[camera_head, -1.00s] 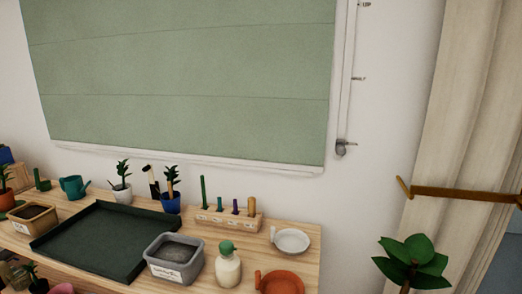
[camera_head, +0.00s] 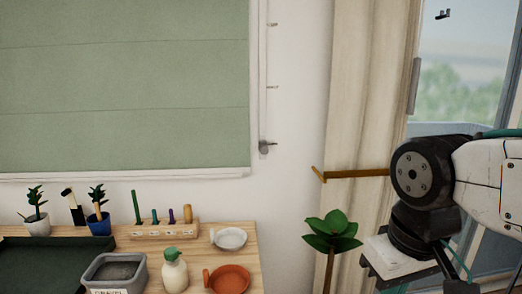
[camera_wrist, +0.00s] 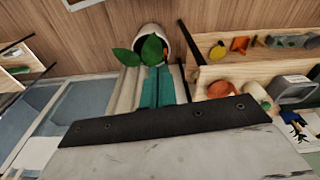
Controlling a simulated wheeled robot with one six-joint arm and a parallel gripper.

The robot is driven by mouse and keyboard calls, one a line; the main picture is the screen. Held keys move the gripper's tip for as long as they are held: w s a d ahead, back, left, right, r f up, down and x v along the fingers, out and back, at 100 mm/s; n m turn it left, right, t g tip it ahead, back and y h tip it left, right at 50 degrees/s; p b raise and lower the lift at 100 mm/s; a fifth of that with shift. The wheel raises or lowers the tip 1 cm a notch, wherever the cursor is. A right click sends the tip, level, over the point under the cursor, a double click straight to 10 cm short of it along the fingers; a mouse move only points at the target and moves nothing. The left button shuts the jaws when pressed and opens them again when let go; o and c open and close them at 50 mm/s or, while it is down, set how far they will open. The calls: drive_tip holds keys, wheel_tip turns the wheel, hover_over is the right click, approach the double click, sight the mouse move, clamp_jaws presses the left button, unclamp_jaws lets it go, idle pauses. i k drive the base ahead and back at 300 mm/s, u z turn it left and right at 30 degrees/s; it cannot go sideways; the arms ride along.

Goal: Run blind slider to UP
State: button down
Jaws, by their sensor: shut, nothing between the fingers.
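A green blind (camera_head: 120,85) hangs in a pale frame at the left of the head view. Its grey slider knob (camera_head: 267,146) sits at the bottom of a thin vertical track (camera_head: 267,60) right of the blind. Marks stand beside the track at mid-height and near the top; their lettering is too small to read now. My arm is at the right of the head view, well right of the slider, its fingertips not clear there. In the wrist view, the teal fingers of my gripper (camera_wrist: 157,70) are together and empty, pointing toward a potted plant. The slider does not show there.
A wooden table (camera_head: 215,262) below the blind holds a tray, pots, a bottle (camera_head: 173,270) and dishes. A leafy plant (camera_head: 332,232), a beige curtain (camera_head: 355,110) and a brown curtain holdback (camera_head: 350,174) stand between my arm and the slider.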

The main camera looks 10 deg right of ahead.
sight(264, 148)
drive_tip(key=k, duration=0.65)
drive_tip(key=u, duration=0.65)
drive_tip(key=i, duration=1.25)
drive_tip(key=z, duration=0.4)
